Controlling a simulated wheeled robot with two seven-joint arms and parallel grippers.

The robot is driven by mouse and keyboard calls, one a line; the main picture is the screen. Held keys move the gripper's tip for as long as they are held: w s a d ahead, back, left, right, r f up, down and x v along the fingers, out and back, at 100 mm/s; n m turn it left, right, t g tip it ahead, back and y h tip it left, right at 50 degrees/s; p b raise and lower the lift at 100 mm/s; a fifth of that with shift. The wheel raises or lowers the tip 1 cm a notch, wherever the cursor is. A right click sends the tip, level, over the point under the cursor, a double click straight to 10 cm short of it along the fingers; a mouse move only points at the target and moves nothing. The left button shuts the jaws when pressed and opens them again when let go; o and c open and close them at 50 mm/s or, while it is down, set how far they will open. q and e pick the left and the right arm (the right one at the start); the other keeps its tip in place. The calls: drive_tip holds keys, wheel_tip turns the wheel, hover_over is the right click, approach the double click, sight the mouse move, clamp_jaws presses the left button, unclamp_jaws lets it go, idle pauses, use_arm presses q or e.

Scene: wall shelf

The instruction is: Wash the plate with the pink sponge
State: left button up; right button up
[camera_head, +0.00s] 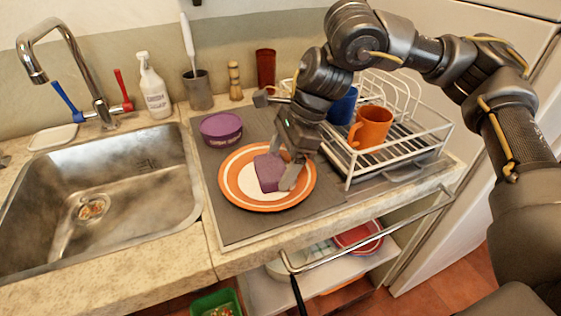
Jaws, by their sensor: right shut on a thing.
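An orange plate (235,191) with a pale centre lies on the grey mat to the right of the sink. The sponge (268,172), which looks purple-pink, is on the plate's centre. My right gripper (283,178) reaches down over the plate and is shut on the sponge. One finger shows on the sponge's right side; the other is partly hidden. Whether the sponge touches the plate is hard to tell, but it appears to rest on it. My left gripper is not in view.
A metal sink (100,200) with a tap (75,60) is on the left. A purple tub (221,130) stands behind the plate. A white dish rack (440,128) with an orange mug (371,126) and a blue mug is close on the right. The mat (235,228) is clear in front.

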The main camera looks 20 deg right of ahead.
drive_tip(key=shift+w, duration=0.1)
drive_tip(key=shift+w+a, duration=0.1)
drive_tip(key=shift+w, duration=0.05)
drive_tip(key=shift+w+a, duration=0.1)
drive_tip(key=shift+a, duration=0.15)
drive_tip(key=shift+s+a, duration=0.35)
drive_tip(key=shift+s, duration=0.05)
idle(0.3)
drive_tip(key=shift+s+d, duration=0.1)
drive_tip(key=shift+s, duration=0.1)
drive_tip(key=shift+s+d, duration=0.1)
drive_tip(key=shift+d, duration=0.2)
drive_tip(key=shift+d+p, duration=0.25)
drive_tip(key=shift+p, duration=0.05)
drive_tip(key=shift+w+d, duration=0.1)
drive_tip(key=shift+w, duration=0.3)
